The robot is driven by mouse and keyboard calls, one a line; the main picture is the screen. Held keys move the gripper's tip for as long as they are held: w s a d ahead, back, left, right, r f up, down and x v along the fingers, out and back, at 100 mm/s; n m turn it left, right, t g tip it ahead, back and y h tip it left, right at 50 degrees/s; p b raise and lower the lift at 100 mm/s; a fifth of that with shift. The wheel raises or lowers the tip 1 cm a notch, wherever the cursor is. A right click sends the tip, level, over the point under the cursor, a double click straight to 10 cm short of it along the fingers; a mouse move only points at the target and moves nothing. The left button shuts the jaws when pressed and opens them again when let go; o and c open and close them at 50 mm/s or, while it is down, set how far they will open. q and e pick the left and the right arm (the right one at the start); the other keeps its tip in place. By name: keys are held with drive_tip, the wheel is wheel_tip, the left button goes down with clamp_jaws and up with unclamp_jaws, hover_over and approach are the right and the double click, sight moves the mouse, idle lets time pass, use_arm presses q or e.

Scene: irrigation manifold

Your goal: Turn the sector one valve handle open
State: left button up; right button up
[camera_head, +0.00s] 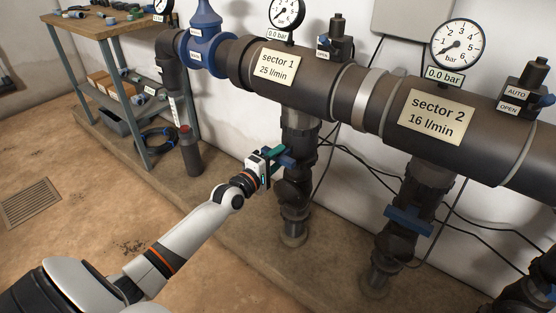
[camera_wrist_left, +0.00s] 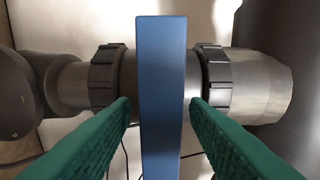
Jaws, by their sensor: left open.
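The sector one valve handle (camera_head: 287,159) is a blue bar on the dark vertical pipe under the "sector 1" label (camera_head: 275,66). In the left wrist view the blue handle (camera_wrist_left: 162,90) runs lengthwise up the picture, across the grey valve body (camera_wrist_left: 228,83). My left gripper (camera_head: 277,154) is at the handle in the head view. Its green fingers are open, one on each side of the handle in the left wrist view (camera_wrist_left: 160,103), with a gap showing on both sides. My right gripper is not in view.
The sector 2 pipe with its blue handle (camera_head: 408,221) stands to the right. A dark post (camera_head: 190,151) and a workbench (camera_head: 88,27) are at the left. Thin black cables (camera_head: 345,150) hang behind the pipes. The floor in front is clear.

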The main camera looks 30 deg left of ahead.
use_arm(q)
drive_tip(key=shift+w, duration=0.3)
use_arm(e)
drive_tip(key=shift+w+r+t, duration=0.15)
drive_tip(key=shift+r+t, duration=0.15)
